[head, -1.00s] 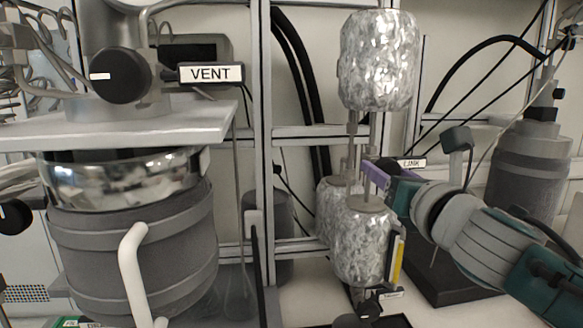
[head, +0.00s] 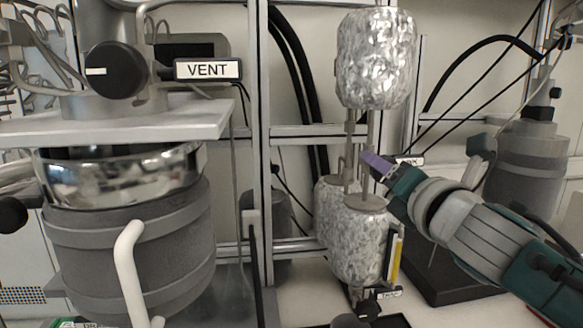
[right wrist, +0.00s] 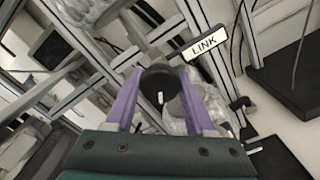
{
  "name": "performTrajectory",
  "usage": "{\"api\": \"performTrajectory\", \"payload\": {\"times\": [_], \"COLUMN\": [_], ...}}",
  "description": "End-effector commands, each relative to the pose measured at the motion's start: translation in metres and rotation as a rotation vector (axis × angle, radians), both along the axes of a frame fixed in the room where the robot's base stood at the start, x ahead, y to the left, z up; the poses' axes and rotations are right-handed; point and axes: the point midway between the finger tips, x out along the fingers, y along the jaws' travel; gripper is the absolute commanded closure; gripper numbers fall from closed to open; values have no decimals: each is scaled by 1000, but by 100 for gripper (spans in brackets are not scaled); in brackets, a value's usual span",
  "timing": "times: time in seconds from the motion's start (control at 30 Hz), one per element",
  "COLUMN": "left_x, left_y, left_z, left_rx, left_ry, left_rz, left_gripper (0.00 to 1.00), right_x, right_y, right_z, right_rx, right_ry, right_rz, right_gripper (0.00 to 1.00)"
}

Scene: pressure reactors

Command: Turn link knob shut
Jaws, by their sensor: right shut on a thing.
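The link knob (right wrist: 157,82) is black and round with a short white mark, between the purple fingers of my right gripper in the right wrist view. The LINK label (right wrist: 206,43) is beside it, up and to the right. In the head view my right gripper (head: 375,164) reaches in from the right, near the foil-wrapped vessels, shut on the knob. The knob itself is hidden there behind the fingers, and the label (head: 410,160) is partly covered. My left gripper is not in view.
Foil-wrapped vessels (head: 376,60) stand above and below the gripper, close to a metal frame (head: 258,120). A VENT knob (head: 117,70) and a large grey reactor (head: 130,245) are at the left. A grey vessel (head: 530,155) stands behind my right arm.

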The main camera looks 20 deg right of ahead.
Motion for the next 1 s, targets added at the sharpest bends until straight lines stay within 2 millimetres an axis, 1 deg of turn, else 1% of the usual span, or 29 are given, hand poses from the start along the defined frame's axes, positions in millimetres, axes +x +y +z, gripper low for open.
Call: {"api": "performTrajectory", "payload": {"times": [0.6, 1.0], "left_x": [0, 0], "left_y": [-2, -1], "left_z": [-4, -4], "left_rx": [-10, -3], "left_ry": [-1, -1], "left_rz": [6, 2], "left_gripper": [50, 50], "right_x": [0, 0], "right_y": [0, 0], "right_z": [1, 1], "right_rx": [572, 884], "right_ry": [-139, -213], "right_rz": [0, -1], "right_gripper": [100, 100]}}
